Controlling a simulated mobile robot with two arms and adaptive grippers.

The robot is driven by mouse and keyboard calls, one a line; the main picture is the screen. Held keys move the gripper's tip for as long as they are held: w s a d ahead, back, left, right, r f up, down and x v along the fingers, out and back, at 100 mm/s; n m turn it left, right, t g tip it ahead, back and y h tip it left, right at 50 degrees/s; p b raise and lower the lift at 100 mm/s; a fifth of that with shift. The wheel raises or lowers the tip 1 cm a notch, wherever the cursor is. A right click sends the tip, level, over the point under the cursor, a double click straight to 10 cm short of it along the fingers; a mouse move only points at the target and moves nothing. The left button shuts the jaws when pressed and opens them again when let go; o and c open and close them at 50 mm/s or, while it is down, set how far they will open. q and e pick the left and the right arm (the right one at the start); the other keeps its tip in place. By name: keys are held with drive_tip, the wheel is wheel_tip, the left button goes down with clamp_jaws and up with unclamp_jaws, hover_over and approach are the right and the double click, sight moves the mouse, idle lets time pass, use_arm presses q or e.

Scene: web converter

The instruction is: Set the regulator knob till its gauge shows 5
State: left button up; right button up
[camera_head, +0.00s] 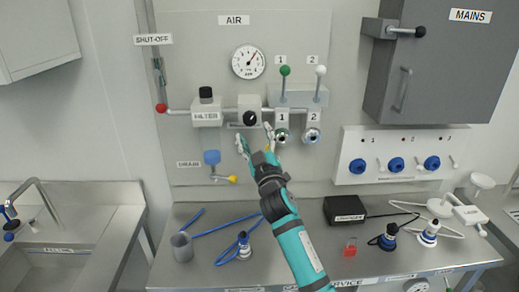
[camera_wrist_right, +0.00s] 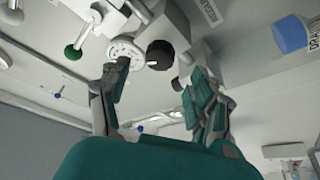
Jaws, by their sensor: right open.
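The regulator knob (camera_head: 250,118) is a black round knob on a grey block on the AIR panel. It also shows in the wrist view (camera_wrist_right: 160,55). The white round gauge (camera_head: 248,62) is above it; its dark needle points up and to the right, but the numbers are too small to read. My right gripper (camera_head: 254,137) is open, just below and in front of the knob. In the wrist view, its two fingers (camera_wrist_right: 152,85) are spread apart with nothing between them, and the knob lies beyond their tips. My left gripper is not in view.
The FILTER unit (camera_head: 207,110) is left of the knob, with a blue drain part (camera_head: 211,157) below. Green (camera_head: 285,71) and white (camera_head: 320,71) ball levers stand to the right. A steel bench (camera_head: 215,262) below holds hoses and fittings.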

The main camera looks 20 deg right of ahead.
drive_tip(key=v, duration=0.5)
drive_tip(key=shift+s, duration=0.25)
